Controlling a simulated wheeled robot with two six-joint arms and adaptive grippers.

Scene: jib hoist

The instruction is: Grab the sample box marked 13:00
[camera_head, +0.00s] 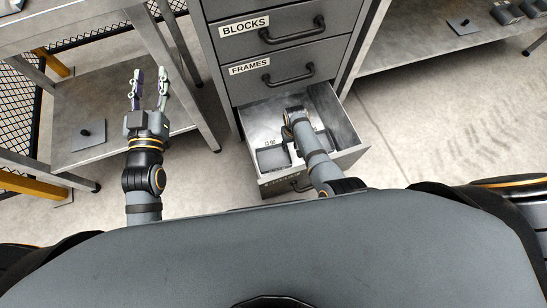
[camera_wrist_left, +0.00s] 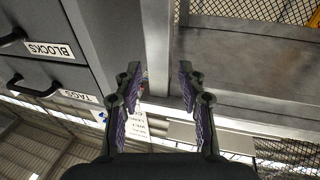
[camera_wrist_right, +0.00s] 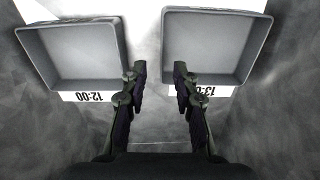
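The sample box marked 13:0-something (camera_wrist_right: 212,45) is an open grey tray at the upper right of the right wrist view. Its white label appears upside down, with its last digits partly covered by a finger. The box marked 12:00 (camera_wrist_right: 72,55) lies to its left, across a gap. My right gripper (camera_wrist_right: 157,72) is open and empty, its tips around that gap, the right finger overlapping the 13:0- label in view. Contact cannot be told. In the head view my right gripper (camera_head: 289,124) reaches down into the open drawer. My left gripper (camera_head: 150,78) is open and empty.
The open drawer (camera_head: 343,118) belongs to a grey cabinet with closed drawers labelled BLOCKS (camera_head: 245,26) and FRAMES (camera_head: 250,67) above it. A metal bench (camera_head: 75,150) stands at the left, and another shelf (camera_head: 430,40) at the right. The floor right of the drawer is clear.

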